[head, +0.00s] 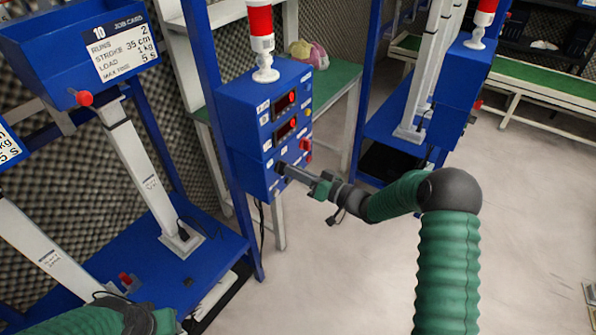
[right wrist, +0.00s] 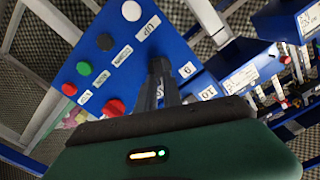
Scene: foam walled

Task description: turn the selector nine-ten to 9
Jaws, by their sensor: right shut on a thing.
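The blue control box (head: 262,125) stands on a blue post in the head view, with two red-lit displays on its face. My right gripper (head: 283,169) reaches the lower part of that face and is shut on the selector nine-ten. In the right wrist view my right gripper's fingers (right wrist: 161,75) close around the selector, which they mostly hide, so I cannot tell its setting.
On the box face in the right wrist view are a white button (right wrist: 131,11), a black button (right wrist: 105,41), a green button (right wrist: 84,68) and a large red button (right wrist: 114,108). A red and white lamp (head: 261,40) tops the box. Open floor (head: 340,270) lies below.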

